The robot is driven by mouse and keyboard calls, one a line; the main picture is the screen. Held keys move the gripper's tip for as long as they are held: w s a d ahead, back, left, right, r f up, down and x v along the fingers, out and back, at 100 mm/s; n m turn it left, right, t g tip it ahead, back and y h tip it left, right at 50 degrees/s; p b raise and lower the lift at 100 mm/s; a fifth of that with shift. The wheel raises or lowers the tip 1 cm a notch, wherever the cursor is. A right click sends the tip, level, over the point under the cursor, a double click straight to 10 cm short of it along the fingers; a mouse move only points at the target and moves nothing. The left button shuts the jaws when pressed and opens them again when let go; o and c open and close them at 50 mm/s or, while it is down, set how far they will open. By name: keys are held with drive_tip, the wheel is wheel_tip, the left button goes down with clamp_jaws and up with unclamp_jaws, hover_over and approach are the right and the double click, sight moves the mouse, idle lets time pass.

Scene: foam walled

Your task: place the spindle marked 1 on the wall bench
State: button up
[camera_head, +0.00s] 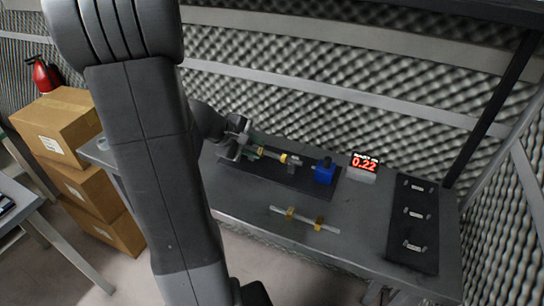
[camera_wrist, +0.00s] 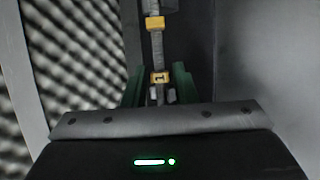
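My gripper (camera_head: 243,148) is at the left end of a dark mat on the wall bench (camera_head: 240,205). A slim spindle with yellow collars (camera_head: 270,153) lies there, and its near part is between my fingers. In the wrist view the spindle (camera_wrist: 157,50) runs away from me between two green fingers (camera_wrist: 158,88). Dark gaps show on both sides of it. The mark on its collar is too small to read. A second, paler spindle with two yellow collars (camera_head: 305,219) lies on the bare bench toward the front.
A blue block (camera_head: 325,171) stands on the mat's right part. A red display reading 0.22 (camera_head: 364,165) stands behind it. A black panel with three small fittings (camera_head: 413,231) lies at the bench's right end. Foam wall (camera_head: 300,105) is close behind. Cardboard boxes (camera_head: 62,122) are at left.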

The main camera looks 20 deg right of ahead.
sight(271, 154)
drive_tip(key=shift+x, duration=3.4)
drive_tip(key=shift+w+d+r, duration=0.1)
drive_tip(key=shift+r, duration=0.05)
clamp_jaws()
